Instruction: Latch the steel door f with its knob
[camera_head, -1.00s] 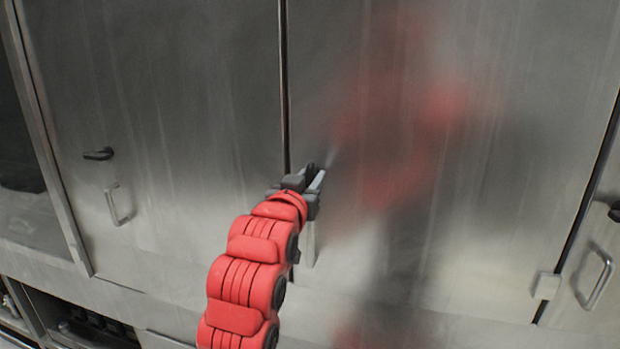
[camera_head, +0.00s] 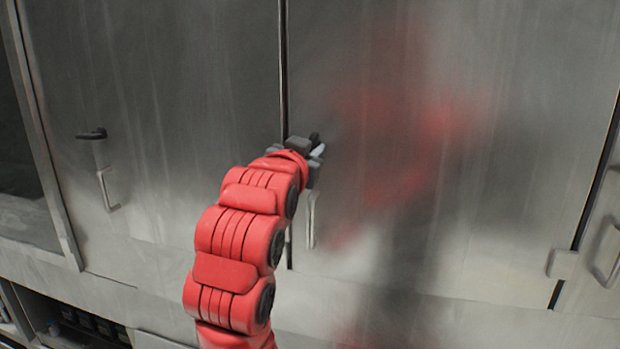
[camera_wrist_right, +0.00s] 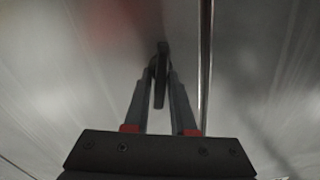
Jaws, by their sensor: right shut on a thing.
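The steel door (camera_head: 400,235) is the large middle panel, with a blurred red reflection on it. It appears flush with the panel to its left across a dark vertical seam. My right gripper (camera_head: 316,146) is at this door's left edge, just right of the seam, above a slim upright handle (camera_head: 311,220). In the right wrist view, the fingers (camera_wrist_right: 161,70) are closed around the dark knob (camera_wrist_right: 159,90), which stands lengthwise between them. In the head view the gripper mostly hides the knob. My left gripper is not in view.
The left steel door (camera_head: 180,90) has its own dark knob (camera_head: 91,134) and handle (camera_head: 107,188). Another handle (camera_head: 609,255) and a small pale block (camera_head: 562,264) are at the right. A dark opening (camera_head: 75,318) lies below left.

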